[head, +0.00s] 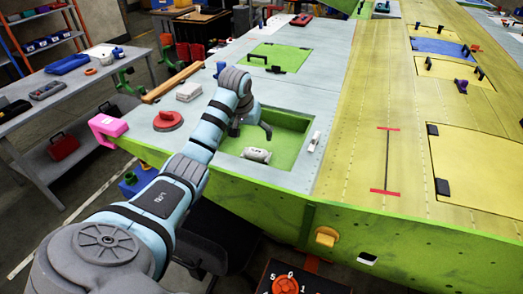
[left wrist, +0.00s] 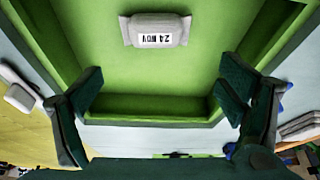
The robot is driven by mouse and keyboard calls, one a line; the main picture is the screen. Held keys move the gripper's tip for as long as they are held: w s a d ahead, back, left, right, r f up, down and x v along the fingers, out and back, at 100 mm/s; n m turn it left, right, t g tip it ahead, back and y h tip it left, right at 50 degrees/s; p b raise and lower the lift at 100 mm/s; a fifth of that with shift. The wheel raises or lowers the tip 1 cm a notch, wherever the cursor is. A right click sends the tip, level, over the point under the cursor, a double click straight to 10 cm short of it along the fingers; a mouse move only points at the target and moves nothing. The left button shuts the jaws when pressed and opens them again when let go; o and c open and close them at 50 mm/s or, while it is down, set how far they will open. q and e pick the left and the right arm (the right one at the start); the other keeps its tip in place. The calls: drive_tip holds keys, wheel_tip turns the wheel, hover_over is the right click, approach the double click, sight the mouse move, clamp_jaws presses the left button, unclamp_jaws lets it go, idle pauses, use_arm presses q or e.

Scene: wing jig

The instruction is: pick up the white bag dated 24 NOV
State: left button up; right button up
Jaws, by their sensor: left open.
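The white bag (head: 257,154) lies at the near edge of a green recessed pocket in the wing. In the left wrist view the bag (left wrist: 155,31) shows a label reading 24 NOV, upside down, on the green floor near the top of the picture. My left gripper (head: 251,131) is above the pocket, just beyond the bag in the head view. In the left wrist view the gripper (left wrist: 160,110) has its fingers wide apart, with nothing between them, and the bag lies apart from them. My right gripper is in neither view.
The pocket's walls (head: 292,118) surround the bag. On the grey skin around it are a red round tool (head: 168,120), a stack of pale bags (head: 188,91) and a small white item (head: 314,141). A pink clamp (head: 107,127) grips the wing's left edge.

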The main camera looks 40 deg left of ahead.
use_arm(q)
hover_over(256, 151)
drive_tip(key=s, duration=0.3)
drive_tip(key=f, duration=0.4)
drive_tip(key=shift+w+f, duration=0.2)
drive_tip(key=shift+f, duration=0.05)
drive_tip(key=x, duration=0.4)
drive_tip(key=d+b+x, duration=0.1)
drive_tip(key=x, duration=0.1)
drive_tip(key=shift+w+f, duration=0.2)
drive_tip(key=shift+w, duration=0.2)
drive_tip(key=shift+s+a+r, duration=0.1)
drive_tip(key=shift+s+r, duration=0.05)
drive_tip(key=shift+r, duration=0.05)
drive_tip(key=shift+c, duration=0.5)
drive_tip(key=shift+s, duration=0.1)
drive_tip(key=c, duration=1.2)
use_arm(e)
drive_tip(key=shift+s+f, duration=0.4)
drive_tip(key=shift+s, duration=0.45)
